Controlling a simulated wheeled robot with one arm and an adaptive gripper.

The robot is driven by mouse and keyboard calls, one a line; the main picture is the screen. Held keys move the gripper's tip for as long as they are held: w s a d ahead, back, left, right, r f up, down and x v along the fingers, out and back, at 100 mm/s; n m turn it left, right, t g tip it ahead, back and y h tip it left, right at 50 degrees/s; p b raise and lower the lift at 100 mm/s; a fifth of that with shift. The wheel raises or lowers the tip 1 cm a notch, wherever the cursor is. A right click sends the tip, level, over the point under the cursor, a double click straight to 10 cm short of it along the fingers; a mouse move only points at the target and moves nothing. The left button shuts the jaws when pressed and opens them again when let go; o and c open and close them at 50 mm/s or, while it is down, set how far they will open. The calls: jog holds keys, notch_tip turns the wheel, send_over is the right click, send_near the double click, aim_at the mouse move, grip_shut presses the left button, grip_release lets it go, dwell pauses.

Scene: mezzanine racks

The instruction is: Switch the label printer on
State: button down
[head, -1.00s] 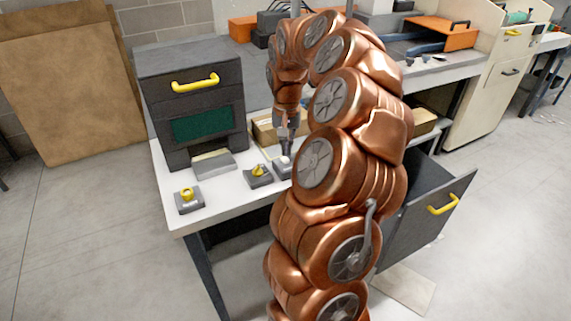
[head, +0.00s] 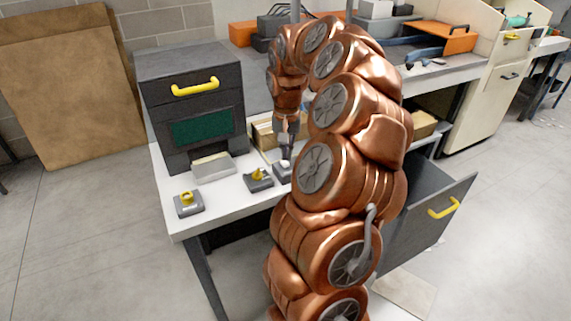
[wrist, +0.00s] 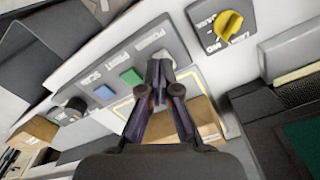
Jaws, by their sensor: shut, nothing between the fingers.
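The label printer (head: 195,105) is a dark box with a yellow handle and a green window, standing at the left of the white table. A grey button panel (head: 281,175) lies to its right, partly hidden by my arm. In the wrist view the panel (wrist: 105,75) carries lettering that reads like POWER, PRINT and SCAN. A pale button (wrist: 168,62) sits beside POWER, with a green button (wrist: 131,76) and a blue button (wrist: 104,93) further along. My gripper (head: 287,157) is shut and empty, its tips (wrist: 160,68) at the pale button. I cannot tell whether they touch it.
Two small boxes with yellow knobs, one at the table's corner (head: 188,204) and one nearer the panel (head: 258,179), stand left of my gripper. The near one shows large in the wrist view (wrist: 228,24). A dark drawer (head: 415,225) hangs open at the right. Cardboard boxes stand behind.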

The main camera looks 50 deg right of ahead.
aim_at(286, 164)
jog(key=shift+f+b, duration=0.9)
jog(key=shift+f, duration=0.35)
dwell(1.3)
jog(key=shift+r, duration=0.15)
jog(key=shift+r+p, duration=0.65)
jog(key=shift+r, duration=2.75)
jog(key=s+a+r+n+p, duration=0.1)
jog(key=s+a+r+n, duration=0.15)
jog(key=a, duration=0.85)
jog(key=s+a+r+n+p, duration=0.1)
jog(key=s+a+n, duration=0.25)
jog(key=a, duration=0.75)
jog(key=s+a+f+n+g, duration=0.1)
jog(key=s+a+f+n, duration=0.1)
jog(key=s+a, duration=0.3)
jog(key=s+a+f+n+p, duration=0.1)
jog(key=s+a, duration=0.4)
jog(key=s, duration=0.7)
jog(key=shift+s+a+f+n+g, duration=0.15)
jog(key=shift+s+f+n+g, duration=0.25)
jog(key=shift+f, duration=0.2)
